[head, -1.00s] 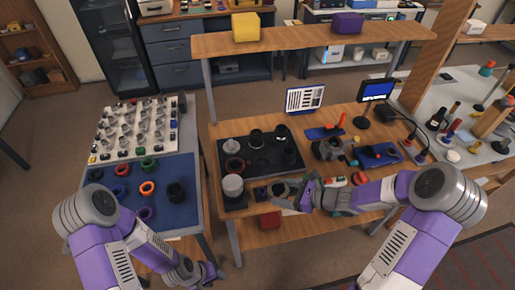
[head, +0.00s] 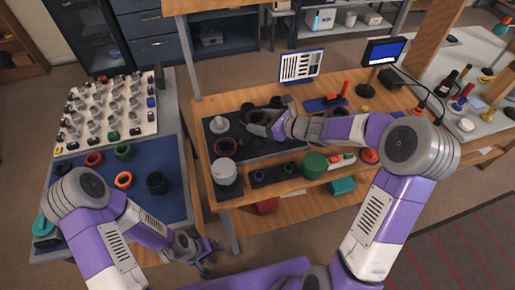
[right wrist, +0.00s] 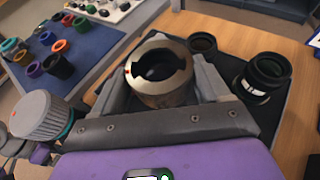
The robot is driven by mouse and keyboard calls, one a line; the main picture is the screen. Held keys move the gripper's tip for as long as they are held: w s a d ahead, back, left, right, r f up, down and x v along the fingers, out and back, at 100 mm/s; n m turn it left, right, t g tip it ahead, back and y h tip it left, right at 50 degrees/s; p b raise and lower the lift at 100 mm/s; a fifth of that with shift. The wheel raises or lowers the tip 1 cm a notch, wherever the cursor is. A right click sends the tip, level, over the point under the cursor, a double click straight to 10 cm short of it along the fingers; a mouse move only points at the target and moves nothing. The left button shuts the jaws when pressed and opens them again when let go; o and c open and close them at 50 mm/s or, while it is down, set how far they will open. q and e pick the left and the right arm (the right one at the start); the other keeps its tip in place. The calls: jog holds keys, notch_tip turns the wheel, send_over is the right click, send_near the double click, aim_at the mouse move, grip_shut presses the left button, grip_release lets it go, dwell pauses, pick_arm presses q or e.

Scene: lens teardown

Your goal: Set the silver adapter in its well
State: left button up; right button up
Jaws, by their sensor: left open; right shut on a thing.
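The silver adapter (right wrist: 166,94) is a metal ring with a dark, notched inside and a red mark on its rim. In the right wrist view it sits between the fingers of my right gripper (right wrist: 162,88), which is shut on it. In the head view my right gripper (head: 262,124) is over the back part of the black mat (head: 262,149), and the adapter is hard to make out there. I cannot tell whether the adapter touches the mat, and its well is not clearly seen. My left gripper (head: 203,254) is open and empty, low in front of the gap between the tables.
Beside the held adapter stand a black lens barrel (right wrist: 264,76) and a black ring (right wrist: 203,43). A grey ribbed cylinder (head: 226,174) stands at the mat's front left. A green cylinder (head: 314,163) stands near the table's front. Several coloured rings lie on the blue mat (head: 142,195).

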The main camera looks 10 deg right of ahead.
notch_tip(320, 180, down, 10)
jog(key=b, duration=0.3)
jog(key=shift+w+r, duration=0.1)
jog(key=shift+r, duration=0.15)
jog(key=shift+f+b, duration=0.2)
jog(key=shift+b, duration=0.2)
jog(key=o, duration=0.8)
jog(key=shift+r, duration=0.15)
